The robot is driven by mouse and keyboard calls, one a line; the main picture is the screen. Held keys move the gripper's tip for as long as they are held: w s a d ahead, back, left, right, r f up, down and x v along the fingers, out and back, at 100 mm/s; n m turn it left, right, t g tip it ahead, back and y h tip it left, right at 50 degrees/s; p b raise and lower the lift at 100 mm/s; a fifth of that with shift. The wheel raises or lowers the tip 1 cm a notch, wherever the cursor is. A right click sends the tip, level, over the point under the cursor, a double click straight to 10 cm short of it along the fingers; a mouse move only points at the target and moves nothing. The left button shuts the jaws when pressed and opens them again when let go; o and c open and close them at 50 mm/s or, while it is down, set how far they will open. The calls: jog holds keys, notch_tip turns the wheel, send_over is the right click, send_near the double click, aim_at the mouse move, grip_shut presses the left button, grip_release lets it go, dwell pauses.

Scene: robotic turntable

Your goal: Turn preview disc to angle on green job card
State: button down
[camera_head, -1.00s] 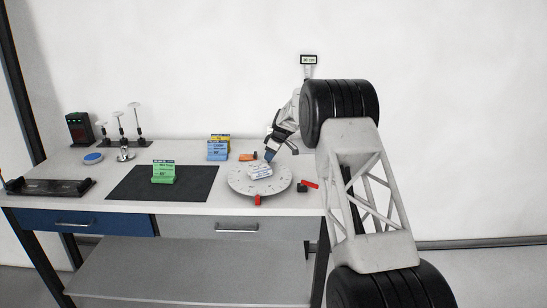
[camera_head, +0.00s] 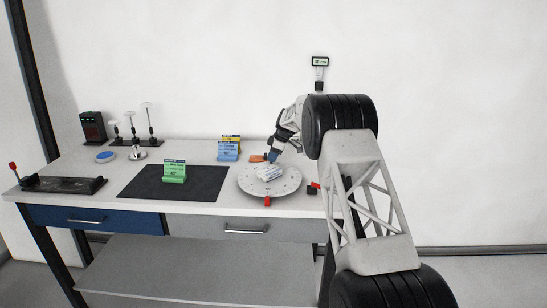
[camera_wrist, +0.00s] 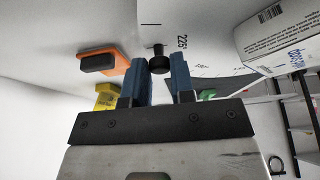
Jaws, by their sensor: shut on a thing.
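The preview disc (camera_head: 250,186) is a pale round plate with angle marks on the right part of the table. A white printed box (camera_head: 271,173) lies on it and shows at the right of the wrist view (camera_wrist: 285,45). The green job card (camera_head: 174,171) stands on the dark mat; its angle is too small to read surely. My gripper (camera_head: 272,157) is at the disc's back edge. In the wrist view its blue fingers (camera_wrist: 166,65) are on either side of a black knob (camera_wrist: 158,58) near the disc's 225 mark. Finger contact is partly hidden.
A red pointer (camera_head: 267,201) is at the disc's front edge. Blue (camera_head: 228,151) and yellow cards stand behind. The dark mat (camera_head: 205,187) is mostly clear.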

jog(key=shift+r, duration=0.1)
jog(key=c, duration=1)
grip_release()
jog(key=shift+v, duration=3.85)
